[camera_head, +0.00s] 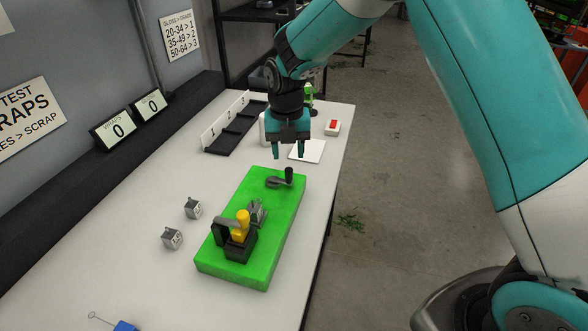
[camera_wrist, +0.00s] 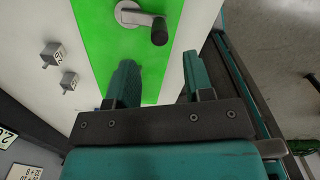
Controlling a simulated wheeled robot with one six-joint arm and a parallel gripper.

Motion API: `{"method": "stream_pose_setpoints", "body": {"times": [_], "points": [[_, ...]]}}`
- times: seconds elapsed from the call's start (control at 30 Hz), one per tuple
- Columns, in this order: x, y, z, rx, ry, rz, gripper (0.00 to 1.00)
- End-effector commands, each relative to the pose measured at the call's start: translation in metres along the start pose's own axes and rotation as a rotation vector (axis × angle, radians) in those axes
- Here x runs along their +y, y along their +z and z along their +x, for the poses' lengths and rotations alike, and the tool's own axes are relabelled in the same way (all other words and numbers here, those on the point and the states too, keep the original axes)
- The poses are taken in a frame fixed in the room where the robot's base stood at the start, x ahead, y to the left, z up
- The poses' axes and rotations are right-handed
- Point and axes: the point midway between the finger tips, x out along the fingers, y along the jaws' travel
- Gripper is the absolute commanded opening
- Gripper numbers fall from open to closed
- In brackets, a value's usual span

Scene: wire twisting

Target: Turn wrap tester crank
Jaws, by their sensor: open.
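The wrap tester is a bright green block (camera_head: 276,225) on the white table, also in the wrist view (camera_wrist: 88,25). Its crank (camera_head: 279,181) is a grey arm with an upright black handle knob (camera_head: 289,174) at the far end of the block. In the wrist view the crank arm (camera_wrist: 131,14) and black knob (camera_wrist: 159,33) show at the top. A black clamp with a yellow lever (camera_head: 241,224) sits at the block's near end. My gripper (camera_head: 289,154) points down, open and empty, above and beyond the crank, apart from it. In the wrist view its fingers (camera_wrist: 157,85) are spread.
Two small grey weights (camera_head: 193,208) (camera_head: 172,238) stand left of the block. A black divided tray (camera_head: 236,127), a white plate (camera_head: 312,151) and a red-topped box (camera_head: 333,127) lie at the back. A blue object (camera_head: 125,326) is at the front. The table's right edge is close.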

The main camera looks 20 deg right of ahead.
Motion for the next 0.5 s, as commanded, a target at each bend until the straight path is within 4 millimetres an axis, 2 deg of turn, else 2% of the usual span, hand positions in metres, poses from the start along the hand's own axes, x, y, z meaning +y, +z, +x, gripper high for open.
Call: {"method": "stream_pose_setpoints", "body": {"times": [0.1,0.23,0.4,0.5], "points": [[0.000,-0.001,0.026,0.005,-0.003,0.000,0.47],[-0.001,-0.001,0.051,0.004,-0.002,0.000,0.47],[-0.001,0.000,0.071,0.001,0.000,0.002,0.47],[-0.001,0.000,0.077,0.000,0.000,0.002,0.47]]}}
